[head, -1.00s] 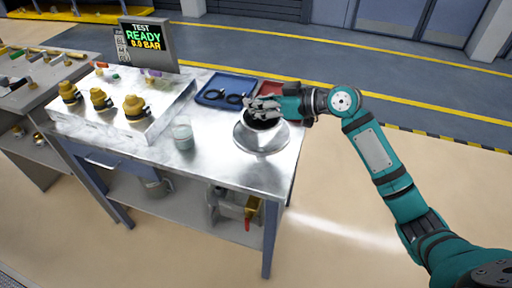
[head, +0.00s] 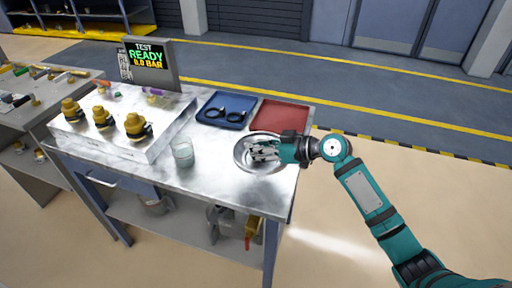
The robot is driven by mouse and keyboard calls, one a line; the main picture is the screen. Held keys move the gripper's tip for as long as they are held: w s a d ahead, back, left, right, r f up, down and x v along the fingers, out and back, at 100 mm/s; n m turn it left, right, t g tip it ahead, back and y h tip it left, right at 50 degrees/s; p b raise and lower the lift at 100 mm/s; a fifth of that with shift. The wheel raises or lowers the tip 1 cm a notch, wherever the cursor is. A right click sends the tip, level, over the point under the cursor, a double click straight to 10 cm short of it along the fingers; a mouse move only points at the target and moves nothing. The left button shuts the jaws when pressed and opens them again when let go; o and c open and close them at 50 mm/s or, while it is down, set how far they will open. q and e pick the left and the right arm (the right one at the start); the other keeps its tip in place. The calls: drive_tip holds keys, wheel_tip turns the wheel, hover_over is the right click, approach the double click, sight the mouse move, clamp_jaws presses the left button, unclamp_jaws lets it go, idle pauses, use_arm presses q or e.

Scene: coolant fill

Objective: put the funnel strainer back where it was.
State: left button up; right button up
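A wide round metal dish (head: 240,161) sits near the right front corner of the steel workbench. My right gripper (head: 262,151) reaches in from the right, with its pale fingers over the inside of this dish. I cannot tell whether the fingers touch anything or how far apart they are. No separate funnel strainer can be made out; it may be the dish itself or hidden by the fingers. My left gripper is not in view.
A glass jar (head: 183,153) stands left of the dish. Behind are a blue tray (head: 222,103) with black rings and an empty-looking red tray (head: 283,115). Several brass fittings stand on a raised block (head: 165,125) at left, before a display (head: 147,57) reading READY.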

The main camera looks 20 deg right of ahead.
drive_tip(key=o, duration=0.5)
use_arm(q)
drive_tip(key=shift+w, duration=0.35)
use_arm(e)
drive_tip(key=shift+r, duration=0.1)
use_arm(q)
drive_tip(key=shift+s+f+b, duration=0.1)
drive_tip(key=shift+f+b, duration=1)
drive_tip(key=shift+b, duration=0.05)
use_arm(e)
drive_tip(key=v, duration=1.2)
